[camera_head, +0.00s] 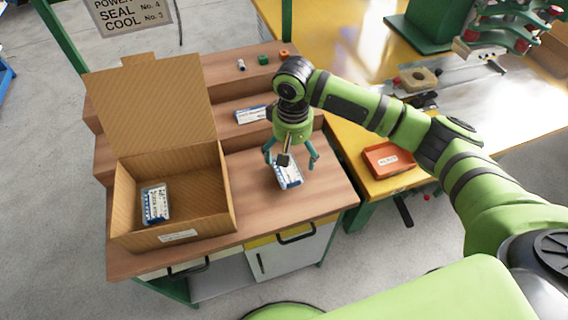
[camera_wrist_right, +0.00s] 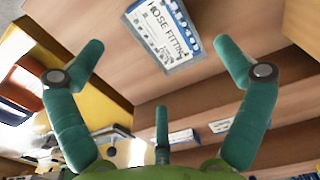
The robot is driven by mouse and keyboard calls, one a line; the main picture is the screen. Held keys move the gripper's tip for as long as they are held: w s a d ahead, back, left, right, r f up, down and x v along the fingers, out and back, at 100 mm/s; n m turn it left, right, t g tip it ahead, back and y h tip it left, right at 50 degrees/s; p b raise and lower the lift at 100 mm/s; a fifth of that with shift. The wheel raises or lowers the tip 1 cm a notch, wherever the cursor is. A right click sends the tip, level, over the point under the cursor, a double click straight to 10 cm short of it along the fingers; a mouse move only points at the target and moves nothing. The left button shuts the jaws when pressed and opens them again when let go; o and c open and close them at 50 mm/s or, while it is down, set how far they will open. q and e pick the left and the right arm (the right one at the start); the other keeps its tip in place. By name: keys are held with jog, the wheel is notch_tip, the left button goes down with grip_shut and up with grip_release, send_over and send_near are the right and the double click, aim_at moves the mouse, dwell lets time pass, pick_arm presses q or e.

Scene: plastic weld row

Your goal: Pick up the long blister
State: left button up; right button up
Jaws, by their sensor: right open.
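A white and blue blister pack (camera_head: 289,177) lies on the front level of the wooden bench. Another blister pack (camera_head: 251,114) lies on the step behind. The right wrist view shows two packs on that step, one left (camera_wrist_right: 181,137) and one right (camera_wrist_right: 226,125). I cannot tell for certain which is the long one. My left gripper is out of view.
An open cardboard box (camera_head: 205,222) at the left holds one blister pack (camera_head: 156,203). Small parts, including a green block (camera_head: 263,59), sit on the top step. An orange tray (camera_head: 389,159) lies on the yellow table at the right.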

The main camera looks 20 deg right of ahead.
aim_at(292, 169)
jog(key=shift+s+f, duration=0.15)
jog(key=shift+f, duration=0.4)
notch_tip(292, 169, down, 5)
jog(key=shift+f+p, duration=0.1)
jog(key=shift+p, duration=0.2)
jog(key=c, duration=0.9)
